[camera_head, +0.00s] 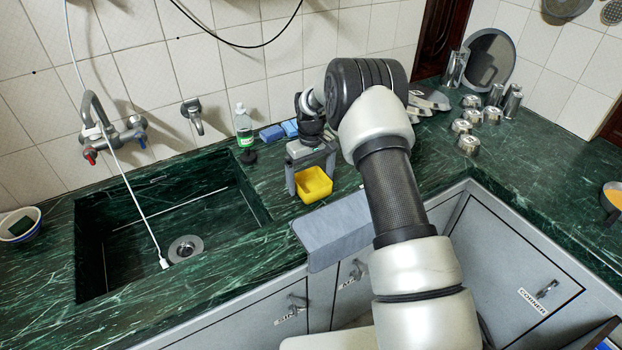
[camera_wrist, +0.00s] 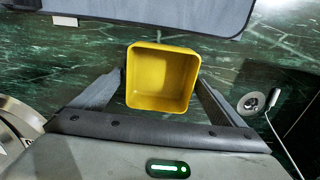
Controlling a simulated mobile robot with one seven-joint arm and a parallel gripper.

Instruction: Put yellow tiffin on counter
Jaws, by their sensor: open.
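The yellow tiffin (camera_head: 313,185) is an open, square box with rounded corners. It is at the green counter (camera_head: 250,255), to the right of the sink; whether its base rests fully on the surface cannot be told. My gripper (camera_head: 308,190) is open, with one finger on each side of the tiffin. In the wrist view the tiffin (camera_wrist: 161,78) sits between the two spread fingers (camera_wrist: 160,88), with its open top facing the camera. A small gap seems to show beside the fingers. The underside of the tiffin is hidden.
The sink (camera_head: 170,225) lies to the left. A grey cloth (camera_head: 335,230) hangs over the front edge. A bottle (camera_head: 244,128) and blue sponges (camera_head: 272,134) stand by the wall. Several steel cups (camera_head: 468,144) stand at the back right. Counter on the right (camera_head: 560,160) is largely clear.

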